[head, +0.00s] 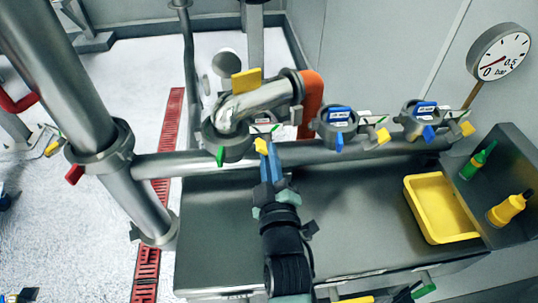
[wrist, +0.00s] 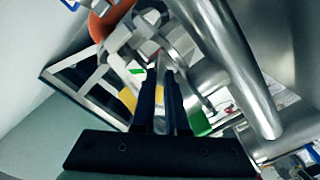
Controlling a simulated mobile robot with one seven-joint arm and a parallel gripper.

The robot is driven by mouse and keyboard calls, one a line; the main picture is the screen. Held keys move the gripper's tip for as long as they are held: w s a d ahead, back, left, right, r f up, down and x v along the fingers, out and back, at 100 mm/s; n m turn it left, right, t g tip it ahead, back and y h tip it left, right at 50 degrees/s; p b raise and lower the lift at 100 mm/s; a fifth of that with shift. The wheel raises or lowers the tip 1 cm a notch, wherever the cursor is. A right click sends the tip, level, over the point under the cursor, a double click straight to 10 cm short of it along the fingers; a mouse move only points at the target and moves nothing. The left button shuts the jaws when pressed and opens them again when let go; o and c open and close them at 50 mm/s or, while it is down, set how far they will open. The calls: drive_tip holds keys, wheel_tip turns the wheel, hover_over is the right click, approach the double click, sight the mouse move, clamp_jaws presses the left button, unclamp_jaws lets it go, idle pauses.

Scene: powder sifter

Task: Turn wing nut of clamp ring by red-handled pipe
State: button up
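The pipe with the orange-red handle (head: 311,100) is a bent grey pipe at the centre of the head view. Its handle also shows at the top left of the wrist view (wrist: 104,24). The clamp ring (head: 228,146) sits at the pipe's lower end. It has a yellow wing nut (head: 260,145) on its right and a green tab (head: 220,157) in front. My gripper (head: 266,151) is just below the wing nut. In the wrist view, its two dark fingers (wrist: 161,78) are narrowly apart, and a yellow part (wrist: 128,97) shows left of them. Contact with the nut is unclear.
A thick grey pipe (head: 70,80) rises at left. A yellow tray (head: 411,198) and bottles (head: 508,210) are at right. The grey table (head: 350,215) is mostly clear.

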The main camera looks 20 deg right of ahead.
drive_tip(key=shift+m, duration=0.3)
clamp_jaws()
drive_tip(key=shift+m+p, duration=1.8)
drive_tip(key=shift+m, duration=6.3)
drive_tip(key=o, duration=0.6)
unclamp_jaws()
drive_tip(key=shift+s, duration=0.1)
